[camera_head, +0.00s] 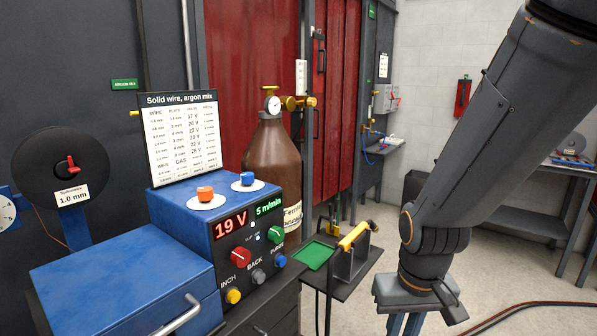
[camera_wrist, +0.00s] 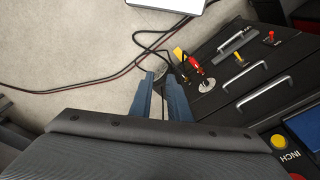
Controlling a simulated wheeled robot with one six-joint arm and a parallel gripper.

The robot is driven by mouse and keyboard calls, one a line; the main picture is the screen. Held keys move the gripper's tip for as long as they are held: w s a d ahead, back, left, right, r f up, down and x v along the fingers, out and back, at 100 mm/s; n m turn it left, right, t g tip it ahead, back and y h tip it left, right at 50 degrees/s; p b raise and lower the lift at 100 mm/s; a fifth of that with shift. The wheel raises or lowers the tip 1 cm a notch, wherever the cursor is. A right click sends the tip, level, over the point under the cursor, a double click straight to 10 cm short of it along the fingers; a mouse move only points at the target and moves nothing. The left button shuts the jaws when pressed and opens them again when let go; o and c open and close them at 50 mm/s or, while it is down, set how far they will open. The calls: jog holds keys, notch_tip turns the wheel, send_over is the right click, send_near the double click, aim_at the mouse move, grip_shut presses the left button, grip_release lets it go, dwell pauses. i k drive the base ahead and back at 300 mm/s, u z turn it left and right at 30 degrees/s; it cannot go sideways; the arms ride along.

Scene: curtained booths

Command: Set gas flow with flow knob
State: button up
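A brown gas cylinder (camera_head: 271,165) stands behind the blue welding machine (camera_head: 170,225). On its top is a brass regulator (camera_head: 289,102) with a round white gauge (camera_head: 272,104). A brass knob-like end (camera_head: 309,102) sticks out to the right; I cannot tell if it is the flow knob. The gauge reading is too small to read. My gripper (camera_head: 405,324) points down, right of and well below the regulator, touching nothing visible. Its two blue fingers (camera_wrist: 160,98) stand apart in the wrist view with nothing seen between them.
A settings chart (camera_head: 182,130) stands on top, beside orange and blue knobs. A yellow-handled torch (camera_head: 353,236) rests on a side shelf. Cables (camera_head: 530,305) lie on open floor.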

aim_at(311, 102)
jog(key=k, duration=0.6)
jog(key=z, duration=0.6)
jog(key=i, duration=1.2)
jog(key=u, duration=0.6)
